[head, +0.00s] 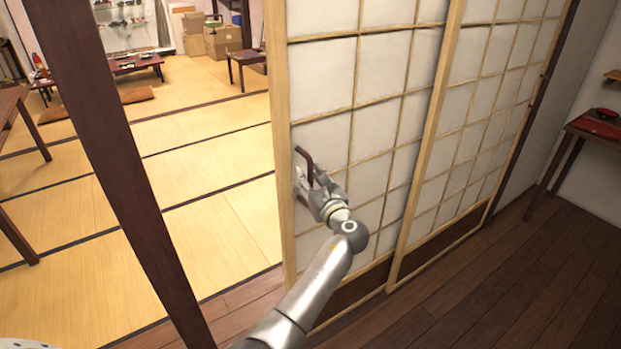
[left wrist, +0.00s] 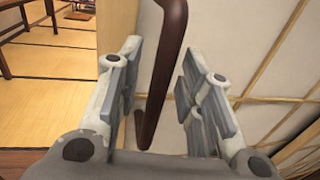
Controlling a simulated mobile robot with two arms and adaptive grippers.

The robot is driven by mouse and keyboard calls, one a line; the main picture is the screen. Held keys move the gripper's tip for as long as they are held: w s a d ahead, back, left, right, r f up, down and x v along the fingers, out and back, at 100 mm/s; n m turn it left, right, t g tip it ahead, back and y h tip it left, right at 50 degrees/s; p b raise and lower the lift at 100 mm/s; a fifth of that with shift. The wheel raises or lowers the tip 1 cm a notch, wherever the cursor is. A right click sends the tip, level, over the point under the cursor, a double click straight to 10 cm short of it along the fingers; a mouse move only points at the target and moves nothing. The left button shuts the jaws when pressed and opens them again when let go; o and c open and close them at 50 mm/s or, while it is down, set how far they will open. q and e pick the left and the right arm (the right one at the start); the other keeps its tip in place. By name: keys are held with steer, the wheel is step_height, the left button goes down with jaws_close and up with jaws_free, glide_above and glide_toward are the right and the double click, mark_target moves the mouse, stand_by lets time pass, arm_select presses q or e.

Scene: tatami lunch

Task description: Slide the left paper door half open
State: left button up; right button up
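The left paper door (head: 325,72) is a wood-framed lattice panel with white paper. A wide gap lies between its left edge and a dark post. A dark brown bar handle (head: 305,155) stands out near that edge. My left gripper (head: 313,180) is at the handle, its arm reaching up from the bottom. In the left wrist view, the handle (left wrist: 162,75) runs between the two spread fingers of the left gripper (left wrist: 161,55). Gaps show on both sides, the smaller at the right finger. The handle's lower end shows beyond the fingers. My right gripper is not in view.
A second paper door (head: 480,110) stands to the right. A dark post (head: 110,150) borders the opening on the left. Tatami flooring (head: 215,220) with low tables lies beyond. A small side table (head: 590,128) stands at the right. The dark wood floor (head: 500,280) at lower right is clear.

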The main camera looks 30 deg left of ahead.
arm_select(q)
steer(key=v, duration=1.2)
stand_by(0.3)
